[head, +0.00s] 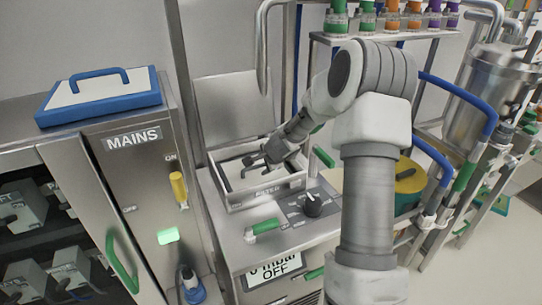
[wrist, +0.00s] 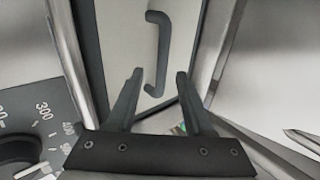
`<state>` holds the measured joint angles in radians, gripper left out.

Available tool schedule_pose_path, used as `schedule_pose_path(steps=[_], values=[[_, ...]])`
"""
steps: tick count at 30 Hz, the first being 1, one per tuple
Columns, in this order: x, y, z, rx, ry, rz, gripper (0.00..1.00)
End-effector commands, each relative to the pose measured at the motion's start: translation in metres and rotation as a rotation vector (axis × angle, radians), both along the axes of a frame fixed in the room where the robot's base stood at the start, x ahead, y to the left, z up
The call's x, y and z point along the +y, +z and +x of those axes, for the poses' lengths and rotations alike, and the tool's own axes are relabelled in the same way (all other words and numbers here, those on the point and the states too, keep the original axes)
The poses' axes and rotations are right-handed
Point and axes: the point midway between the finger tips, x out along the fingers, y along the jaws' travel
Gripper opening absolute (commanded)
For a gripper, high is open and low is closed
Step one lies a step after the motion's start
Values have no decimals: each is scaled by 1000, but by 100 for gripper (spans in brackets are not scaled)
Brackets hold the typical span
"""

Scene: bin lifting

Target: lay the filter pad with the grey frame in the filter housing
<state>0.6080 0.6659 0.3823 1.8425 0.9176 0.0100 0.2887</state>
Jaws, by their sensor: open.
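The filter housing (head: 265,196) is an open steel box labelled FILTER, its lid raised behind it. The filter pad with the grey frame (head: 234,171) is white and lies inside the box walls. In the wrist view the pad (wrist: 128,40) shows its dark grey frame and a grey bar handle (wrist: 153,50) between steel walls. I cannot tell whether it sits fully flat. My gripper (head: 250,164) is over the housing, open and empty. In the wrist view its fingertips (wrist: 159,74) stand on either side of the handle's lower end, apart from it. My gripper hides part of the pad.
A white pad with a blue frame and handle (head: 100,95) lies on the MAINS cabinet at left. A bottle shelf (head: 400,36) and yellow drum (head: 408,177) are at right.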

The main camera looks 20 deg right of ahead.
Motion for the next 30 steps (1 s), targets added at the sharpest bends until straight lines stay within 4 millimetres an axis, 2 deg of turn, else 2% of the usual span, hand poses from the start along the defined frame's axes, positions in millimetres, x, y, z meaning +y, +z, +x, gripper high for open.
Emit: schedule_pose_path(steps=[21,30], values=[[0,99,-81,-4,-1,-4,52],[0,123,-102,-3,0,-3,52]])
